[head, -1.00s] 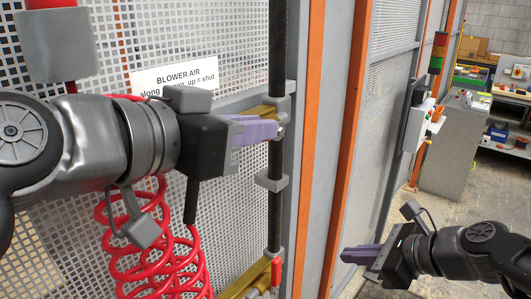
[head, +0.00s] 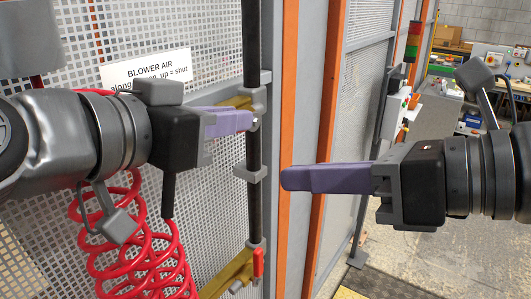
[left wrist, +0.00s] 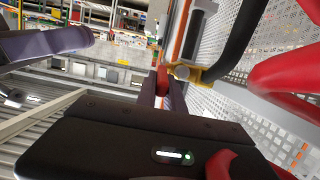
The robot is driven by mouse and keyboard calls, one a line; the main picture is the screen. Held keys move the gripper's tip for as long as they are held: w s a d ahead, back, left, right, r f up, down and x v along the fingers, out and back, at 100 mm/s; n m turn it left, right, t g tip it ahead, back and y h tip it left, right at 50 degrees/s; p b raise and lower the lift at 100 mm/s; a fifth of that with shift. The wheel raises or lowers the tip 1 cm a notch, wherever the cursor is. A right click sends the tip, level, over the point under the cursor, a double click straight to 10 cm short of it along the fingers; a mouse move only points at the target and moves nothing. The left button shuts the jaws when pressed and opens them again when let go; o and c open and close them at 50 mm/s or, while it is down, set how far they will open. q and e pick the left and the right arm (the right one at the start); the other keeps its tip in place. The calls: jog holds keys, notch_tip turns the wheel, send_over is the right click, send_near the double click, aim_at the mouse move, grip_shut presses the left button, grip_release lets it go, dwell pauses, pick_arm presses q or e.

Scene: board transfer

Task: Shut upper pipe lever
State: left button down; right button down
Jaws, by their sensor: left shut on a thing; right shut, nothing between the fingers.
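The upper brass pipe valve (head: 238,102) sits beside a dark upright pipe. My left gripper (head: 248,120) is shut on its lever, which the fingers hide in the head view. In the left wrist view a red piece, apparently the lever (left wrist: 162,54), shows at the fingertips, next to the brass valve (left wrist: 186,72). My right gripper (head: 285,180) is shut and empty, to the right of the pipe and a little lower. Its purple fingers also show at the left of the left wrist view (left wrist: 45,43).
A lower brass pipe (head: 228,275) has a red lever (head: 258,262) standing up. A sign (head: 146,70) reads "BLOWER AIR", with "up = shut". A coiled red hose (head: 135,245) hangs before the mesh panel. Orange posts (head: 325,85) stand right of the pipe; floor lies beyond.

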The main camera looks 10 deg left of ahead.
jog(key=w+a, duration=0.3)
jog(key=a, duration=0.5)
jog(key=shift+w+a+r, duration=0.2)
jog(key=shift+w+r, duration=0.1)
jog(key=shift+r, duration=0.1)
jog(key=shift+r, duration=0.1)
